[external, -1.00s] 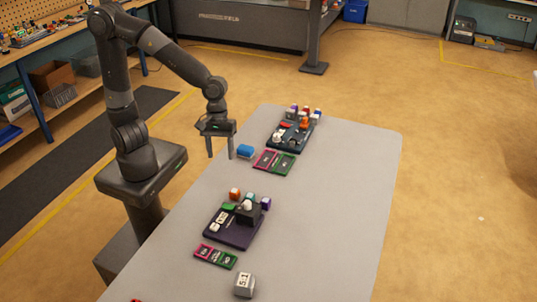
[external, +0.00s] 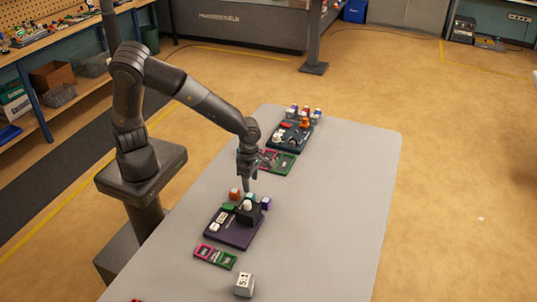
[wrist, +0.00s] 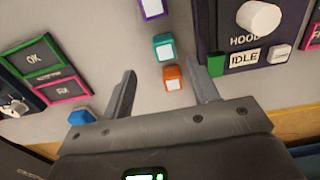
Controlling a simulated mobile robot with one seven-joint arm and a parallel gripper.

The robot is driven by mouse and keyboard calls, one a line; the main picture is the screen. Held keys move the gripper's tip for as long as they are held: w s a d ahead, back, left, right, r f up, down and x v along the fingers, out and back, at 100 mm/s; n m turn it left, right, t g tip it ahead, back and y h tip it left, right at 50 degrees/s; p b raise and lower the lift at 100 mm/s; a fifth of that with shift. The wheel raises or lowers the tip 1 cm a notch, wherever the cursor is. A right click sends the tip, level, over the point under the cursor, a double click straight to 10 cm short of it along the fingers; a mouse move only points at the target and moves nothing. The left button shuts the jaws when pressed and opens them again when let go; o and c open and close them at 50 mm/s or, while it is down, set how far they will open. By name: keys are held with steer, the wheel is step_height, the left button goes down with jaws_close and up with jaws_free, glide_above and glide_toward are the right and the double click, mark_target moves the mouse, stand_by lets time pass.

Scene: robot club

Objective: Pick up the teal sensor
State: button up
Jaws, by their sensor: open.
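The teal sensor (wrist: 163,47) is a small teal cube with a white top, standing between an orange cube (wrist: 173,77) and a purple cube (wrist: 152,8) in the wrist view. In the external view the teal sensor (external: 251,197) shows small at the back edge of the near dark board. My gripper (external: 245,187) points down just above this row of cubes. In the wrist view my gripper (wrist: 161,74) is open and empty, with the orange cube between its fingers in the picture and the teal sensor a little beyond the fingertips.
The near dark board (external: 232,233) carries a black block with a white knob (wrist: 259,18), close to the right finger. Pink and green trays (wrist: 50,70) and a blue block (wrist: 80,117) lie to the left in the wrist view. The table's right side (external: 335,210) is clear.

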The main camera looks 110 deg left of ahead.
mark_target(250, 195)
steer(key=f, duration=0.7)
steer(key=shift+s+d+f, duration=0.15)
steer(key=shift+d+f, duration=0.05)
steer(key=shift+d, duration=0.15)
steer(key=shift+c, duration=0.3)
steer(key=c, duration=1)
steer(key=shift+r, duration=0.1)
